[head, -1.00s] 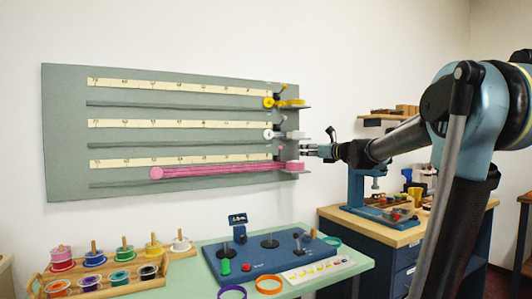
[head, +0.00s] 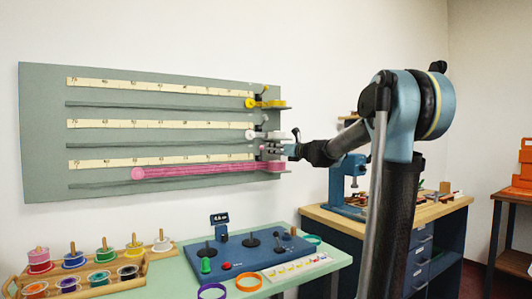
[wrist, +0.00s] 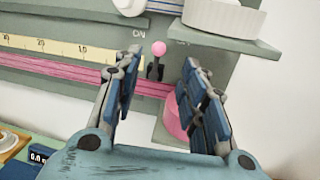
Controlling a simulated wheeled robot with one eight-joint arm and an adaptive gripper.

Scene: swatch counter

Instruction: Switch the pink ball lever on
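The pink ball lever (wrist: 158,48) shows in the wrist view as a small pink ball on a dark stem, on the grey-green board (wrist: 90,22) near an "ON" mark. In the head view its ball (head: 262,147) is tiny, at the right end of the lowest row. My gripper (wrist: 162,64) is open, with its blue-padded fingers on either side of the lever in the picture. No contact shows, and the depth gap is hard to judge. In the head view my gripper (head: 272,149) is at the board's right end.
A pink ribbon (head: 200,171) stretches along the lowest row from a pink spool (wrist: 174,118). White (head: 262,135) and yellow (head: 262,103) fittings stick out above. A small shelf (wrist: 215,38) overhangs near my fingers. The blue control panel (head: 240,262) and spool rack (head: 80,270) stand below.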

